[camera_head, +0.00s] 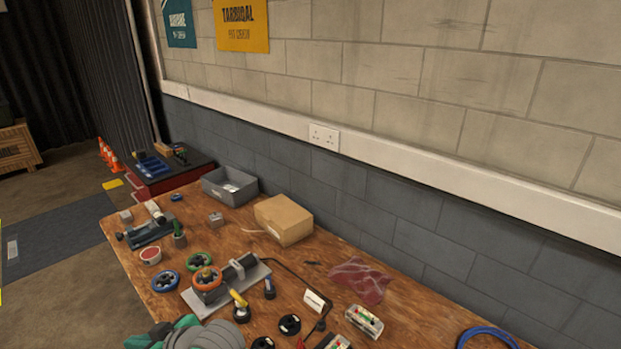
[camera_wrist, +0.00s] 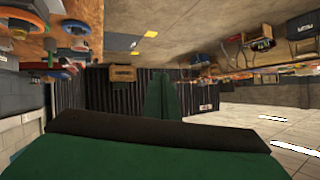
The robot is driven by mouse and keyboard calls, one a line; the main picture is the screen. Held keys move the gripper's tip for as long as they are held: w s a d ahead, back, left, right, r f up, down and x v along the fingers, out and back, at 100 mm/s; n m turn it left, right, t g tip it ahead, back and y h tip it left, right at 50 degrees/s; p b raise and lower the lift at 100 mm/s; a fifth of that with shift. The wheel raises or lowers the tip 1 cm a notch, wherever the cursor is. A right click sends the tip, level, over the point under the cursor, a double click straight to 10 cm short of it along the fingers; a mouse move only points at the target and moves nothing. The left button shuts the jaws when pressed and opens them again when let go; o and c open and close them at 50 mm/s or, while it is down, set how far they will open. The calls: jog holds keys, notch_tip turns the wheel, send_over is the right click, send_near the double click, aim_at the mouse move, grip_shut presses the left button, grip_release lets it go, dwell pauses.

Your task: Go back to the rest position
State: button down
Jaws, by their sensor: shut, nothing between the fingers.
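My gripper (camera_wrist: 157,118) shows in the wrist view as green finger parts with a dark edge. It is shut and holds nothing. In the head view a green and grey part of my arm shows at the bottom left, over the near edge of the wooden workbench (camera_head: 120,228). The wrist view is upside down, with the bench top along its upper left. The exact gap between my fingertips and the bench is hidden.
On the bench are a cardboard box (camera_head: 284,219), a grey bin (camera_head: 229,186), a vise (camera_head: 150,232), a metal fixture with an orange ring (camera_head: 207,278), a red cloth (camera_head: 360,280) and a blue cable coil (camera_head: 487,338). A wall runs behind. Floor at left is open.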

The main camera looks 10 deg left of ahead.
jog(key=w+d+r+m+t+y, duration=0.3)
jog(key=w+d+m+t, duration=0.25)
jog(key=m+t, duration=0.35)
jog(key=s+d+f+m+t+h, duration=0.1)
jog(key=d+f+m+t+h, duration=0.7)
jog(key=d, duration=0.6)
jog(key=s+d+f+m+g+h, duration=0.1)
jog(key=s+d+f+h, duration=0.1)
jog(key=s+d+f, duration=0.4)
jog(key=s+d+f+g+h, duration=0.1)
jog(key=s+d+f+h, duration=0.2)
jog(key=d, duration=0.4)
jog(key=s+d+n+h, duration=0.2)
jog(key=s+d+n, duration=0.1)
jog(key=s+d, duration=0.9)
jog(key=s, duration=0.3)
jog(key=shift+d+r+h, duration=0.25)
jog(key=shift+d+h, duration=0.05)
jog(key=shift+d, duration=0.1)
